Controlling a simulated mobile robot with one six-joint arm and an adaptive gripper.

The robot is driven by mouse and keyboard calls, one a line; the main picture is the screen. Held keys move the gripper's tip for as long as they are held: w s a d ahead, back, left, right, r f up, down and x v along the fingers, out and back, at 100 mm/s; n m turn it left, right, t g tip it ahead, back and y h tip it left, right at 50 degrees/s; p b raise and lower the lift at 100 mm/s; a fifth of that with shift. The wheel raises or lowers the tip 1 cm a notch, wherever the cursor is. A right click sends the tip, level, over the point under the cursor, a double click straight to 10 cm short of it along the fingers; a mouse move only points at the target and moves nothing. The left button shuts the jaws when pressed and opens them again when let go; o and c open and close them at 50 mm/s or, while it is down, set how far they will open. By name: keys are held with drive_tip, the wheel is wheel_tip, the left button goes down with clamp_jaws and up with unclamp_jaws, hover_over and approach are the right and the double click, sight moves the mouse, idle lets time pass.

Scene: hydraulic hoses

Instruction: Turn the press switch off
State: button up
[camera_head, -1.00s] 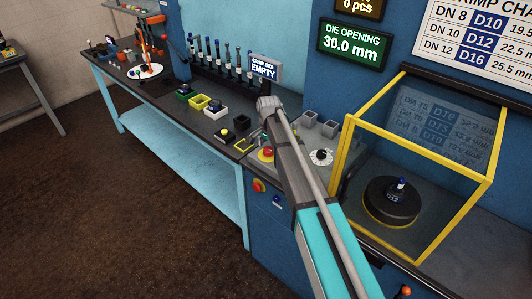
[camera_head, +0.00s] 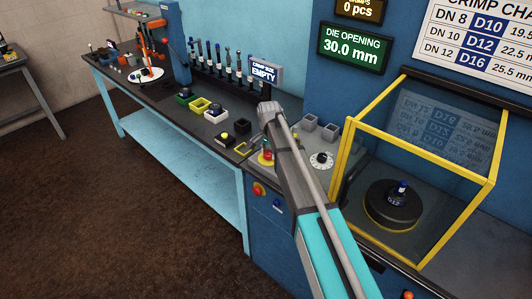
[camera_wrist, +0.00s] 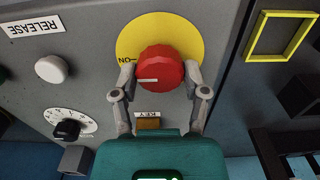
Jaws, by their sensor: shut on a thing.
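The press switch is a round red knob (camera_wrist: 160,72) on a yellow disc (camera_wrist: 127,42) marked ON, on a grey panel in the wrist view. A short white line shows on the knob's left side. My gripper (camera_wrist: 160,80) is shut on the knob, with one finger at each side of it. In the head view the red knob with its yellow disc (camera_head: 265,158) shows just left of my arm. My fingers are hidden there by the arm.
A white RELEASE button (camera_wrist: 51,69) and a black-knobbed dial (camera_wrist: 66,130) sit beside the switch. A yellow-framed guard (camera_head: 433,116) stands to the right. Bins and upright tools line the bench at left. The display (camera_head: 351,47) reads die opening 30.0 mm.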

drive_tip(key=shift+a, duration=0.25)
drive_tip(key=shift+d, duration=0.1)
drive_tip(key=shift+n, duration=0.3)
drive_tip(key=shift+w+d+n, duration=0.1)
drive_tip(key=shift+n, duration=1.1)
drive_tip(key=n, duration=1)
drive_tip(key=shift+n, duration=0.4)
drive_tip(key=n, duration=0.4)
drive_tip(key=shift+w, duration=0.1)
